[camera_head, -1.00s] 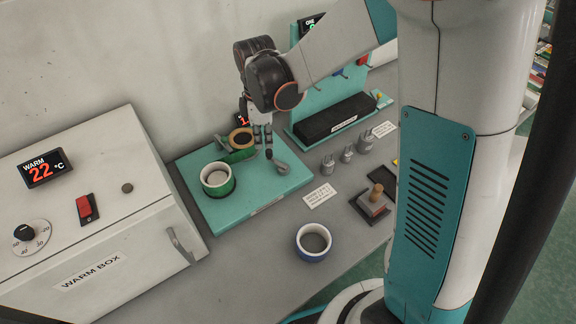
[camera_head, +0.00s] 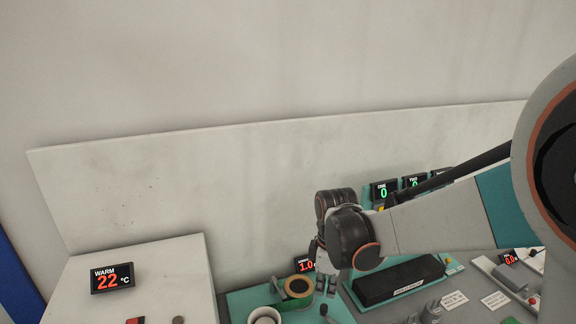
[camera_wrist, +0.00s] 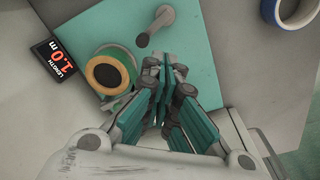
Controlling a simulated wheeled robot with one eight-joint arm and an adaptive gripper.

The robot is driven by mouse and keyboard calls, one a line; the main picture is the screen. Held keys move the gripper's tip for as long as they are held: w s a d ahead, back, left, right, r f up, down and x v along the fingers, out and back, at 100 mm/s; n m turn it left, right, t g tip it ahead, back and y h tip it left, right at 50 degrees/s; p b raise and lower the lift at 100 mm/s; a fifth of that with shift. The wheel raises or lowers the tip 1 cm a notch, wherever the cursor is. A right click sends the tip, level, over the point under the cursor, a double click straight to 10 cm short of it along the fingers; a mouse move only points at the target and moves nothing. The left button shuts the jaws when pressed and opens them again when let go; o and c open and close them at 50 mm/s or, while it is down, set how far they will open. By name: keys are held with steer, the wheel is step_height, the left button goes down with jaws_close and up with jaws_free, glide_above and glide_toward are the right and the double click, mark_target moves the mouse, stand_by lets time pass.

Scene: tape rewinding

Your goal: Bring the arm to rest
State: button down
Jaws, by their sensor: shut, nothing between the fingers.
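My gripper (camera_head: 326,285) hangs beside the tape rewinder, shut and empty; its teal fingers also show in the wrist view (camera_wrist: 166,72). The rewinder's teal base (camera_head: 240,301) shows partly in the head view and more fully in the wrist view (camera_wrist: 197,50). A green and tan tape roll (camera_head: 286,301) stands on it, left of the fingers, and shows in the wrist view (camera_wrist: 117,51) too. A grey crank (camera_wrist: 155,25) lies just beyond the fingertips, apart from them in the wrist picture. A white-rimmed roll (camera_head: 252,318) is cut off by the lower edge.
The warm box (camera_head: 170,268) with its 22 °C display stands at the left. A length display (camera_wrist: 60,68) reads 1.0 m. A black block (camera_head: 400,281) is on the right. A blue roll (camera_wrist: 285,14) lies at the wrist view's top right. The wall panel (camera_head: 180,200) is behind.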

steer(key=s+d+r+m+t+b, duration=0.2)
steer(key=s+d+r+m+t, duration=0.1)
steer(key=s+m, duration=0.4)
steer(key=s+d+r+m+t+b, duration=0.3)
steer(key=s+d+m, duration=0.3)
steer(key=s, duration=0.4)
steer(key=shift+r+m+t, duration=0.3)
steer(key=shift+m, duration=0.4)
stand_by(1.0)
